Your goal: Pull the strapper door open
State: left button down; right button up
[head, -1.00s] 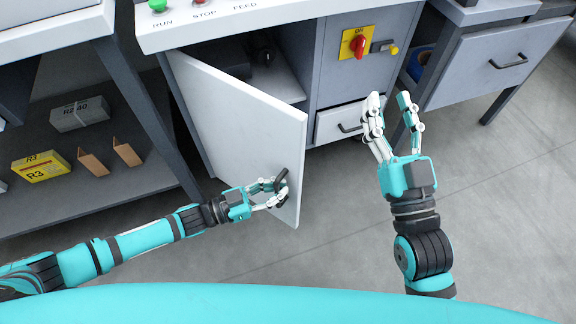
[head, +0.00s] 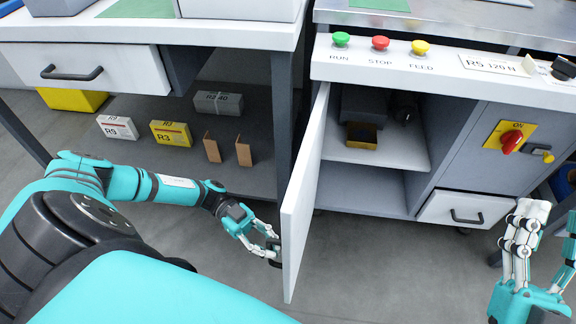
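The strapper door (head: 303,195) is a white panel hinged at the left of the strapper cabinet. It stands wide open, seen almost edge-on in the head view, and the cabinet inside (head: 375,150) shows. My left gripper (head: 268,248) is at the outer face of the door near its free edge. Its fingers are closed around the dark door handle (head: 275,253), which they partly hide. My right gripper (head: 540,225) is at the right edge, in front of the cabinet, with its fingers apart and nothing between them. Part of it is cut off by the frame.
A workbench with a lower shelf (head: 130,180) holding several boxes stands left of the door; its leg (head: 284,125) is close to the door. A small drawer (head: 465,209) and red switch (head: 511,140) are at right. Bare floor (head: 390,270) lies in front.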

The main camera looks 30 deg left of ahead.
pick_arm(q)
jog(key=shift+w+a+r, duration=0.1)
jog(key=shift+w+a, duration=0.05)
jog(key=shift+a, duration=0.3)
jog(key=c, duration=2)
grip_release()
jog(key=o, duration=0.7)
jog(key=shift+c, duration=0.2)
jog(key=w+a, duration=0.1)
jog(key=a, duration=1.1)
jog(key=shift+w, duration=0.2)
jog(key=shift+s+d, duration=0.1)
jog(key=shift+s, duration=0.05)
